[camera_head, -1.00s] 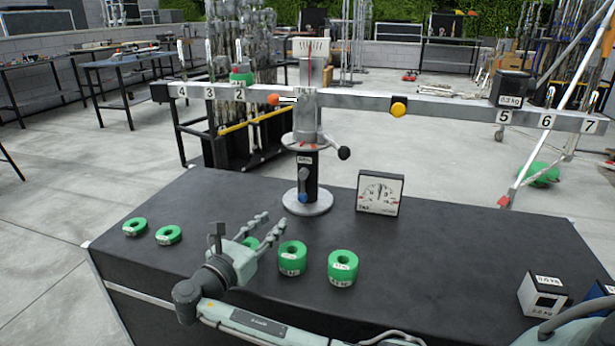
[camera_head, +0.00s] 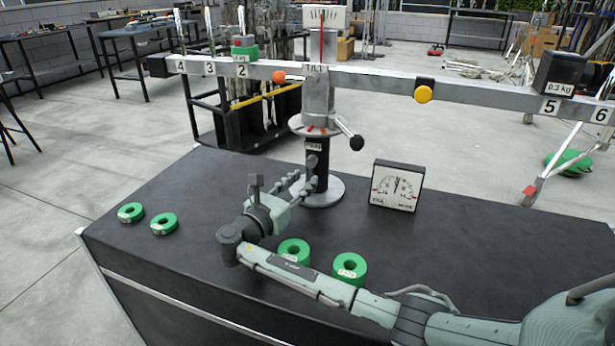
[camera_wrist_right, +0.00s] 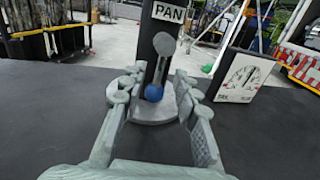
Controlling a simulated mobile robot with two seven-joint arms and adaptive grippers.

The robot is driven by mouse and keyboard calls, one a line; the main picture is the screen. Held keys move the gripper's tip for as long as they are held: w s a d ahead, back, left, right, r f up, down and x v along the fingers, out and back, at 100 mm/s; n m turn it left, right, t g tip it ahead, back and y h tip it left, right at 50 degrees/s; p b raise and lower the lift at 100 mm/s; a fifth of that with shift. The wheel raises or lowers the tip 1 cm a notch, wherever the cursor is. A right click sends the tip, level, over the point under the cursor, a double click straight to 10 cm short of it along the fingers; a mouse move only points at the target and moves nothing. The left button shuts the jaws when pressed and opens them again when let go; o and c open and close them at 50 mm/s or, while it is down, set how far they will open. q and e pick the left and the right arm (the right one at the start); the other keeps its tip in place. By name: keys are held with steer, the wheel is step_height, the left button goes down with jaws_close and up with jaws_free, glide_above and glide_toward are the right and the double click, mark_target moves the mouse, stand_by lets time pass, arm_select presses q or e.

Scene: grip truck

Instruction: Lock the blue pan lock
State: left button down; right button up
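The blue pan lock is a blue ball (camera_wrist_right: 154,92) on a short grey lever (camera_wrist_right: 163,62), hanging low on the black post under the PAN label (camera_wrist_right: 168,12) in the right wrist view. In the head view the PAN post (camera_head: 318,178) stands on a round grey base, and my right gripper covers the blue ball. My right gripper (camera_head: 304,180) is open just in front of the post. In the wrist view its fingers (camera_wrist_right: 158,76) are spread either side of the ball; I cannot tell whether they touch it. My left gripper is not in view.
A balance beam (camera_head: 370,82) with weights tops the post. A black-knobbed lever (camera_head: 356,143) sticks out right of it. A dial gauge (camera_head: 396,186) stands right of the base. Green ring weights (camera_head: 163,223) lie on the black table (camera_head: 450,245), whose middle right is clear.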

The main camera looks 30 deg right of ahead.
mark_target(312, 174)
steer(key=shift+x, duration=1.4)
jaws_close()
